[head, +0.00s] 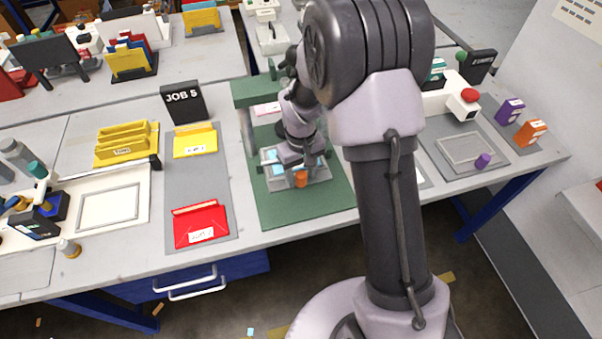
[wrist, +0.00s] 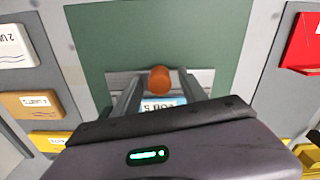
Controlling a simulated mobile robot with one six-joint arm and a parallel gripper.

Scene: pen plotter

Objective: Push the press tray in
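The press tray (head: 322,176) is a grey tray with a light blue and white card on it, lying on the green base (head: 318,207) of the press (head: 250,94). Its orange knob (head: 301,179) faces the front edge. My gripper (head: 299,165) is low over the tray at the knob, partly hidden by my arm in the head view. In the wrist view the two grey fingers (wrist: 161,80) are apart, and the orange knob (wrist: 160,79) shows between their tips with gaps at both sides. A card (wrist: 160,103) with print shows below it. I cannot tell if a finger touches the tray.
A red folder (head: 200,224) and a yellow folder (head: 195,141) lie on a grey mat left of the press, by a black JOB 5 sign (head: 182,101). A station with a red button (head: 469,95) stands at right. The green base in front is clear.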

